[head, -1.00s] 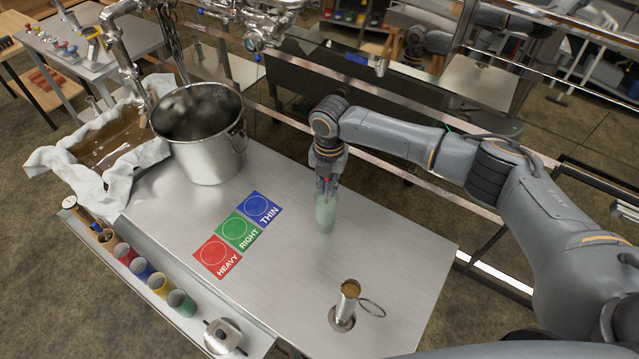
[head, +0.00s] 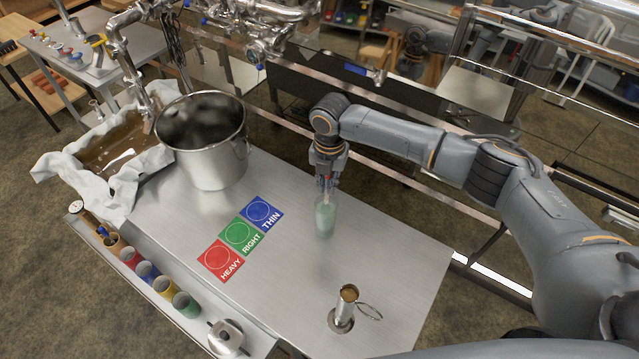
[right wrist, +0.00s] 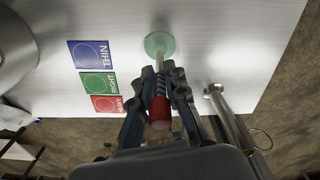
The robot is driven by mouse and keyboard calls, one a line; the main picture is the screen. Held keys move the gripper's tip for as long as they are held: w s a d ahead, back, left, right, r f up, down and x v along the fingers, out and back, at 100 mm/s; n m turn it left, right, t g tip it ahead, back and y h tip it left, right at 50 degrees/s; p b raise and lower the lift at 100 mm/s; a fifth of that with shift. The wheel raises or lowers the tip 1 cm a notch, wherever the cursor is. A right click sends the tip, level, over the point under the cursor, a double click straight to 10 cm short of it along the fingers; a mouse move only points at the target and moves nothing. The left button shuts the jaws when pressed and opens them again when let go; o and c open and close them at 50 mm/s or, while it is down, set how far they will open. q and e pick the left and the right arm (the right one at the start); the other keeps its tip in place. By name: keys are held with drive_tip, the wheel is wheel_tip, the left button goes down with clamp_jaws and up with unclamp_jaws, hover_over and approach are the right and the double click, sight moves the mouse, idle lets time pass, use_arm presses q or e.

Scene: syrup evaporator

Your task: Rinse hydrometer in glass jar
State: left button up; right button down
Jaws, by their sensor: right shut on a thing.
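The glass jar (head: 325,220) is a pale green, see-through vessel standing upright on the steel table. It also shows in the right wrist view (right wrist: 166,42) as a green round shape. My right gripper (head: 326,178) is directly above the jar, pointing down, with its fingers shut on the hydrometer (right wrist: 160,112). The hydrometer has a red end near my palm and a thin pale stem reaching toward the jar. Its lower end overlaps the jar's mouth; I cannot tell how deep it sits. My left gripper is out of view.
A colour card (head: 240,238) with red, green and blue fields lies left of the jar. A metal cup with a ring handle (head: 346,305) stands near the front. A large steel pot (head: 215,165) stands at back left. Coloured cups (head: 163,286) line the side shelf.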

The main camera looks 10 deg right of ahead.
drive_tip(key=shift+r+p, duration=4.05)
drive_tip(key=shift+r, duration=0.75)
drive_tip(key=shift+r+p, duration=0.9)
drive_tip(key=shift+r, duration=0.35)
drive_tip(key=shift+f, duration=0.1)
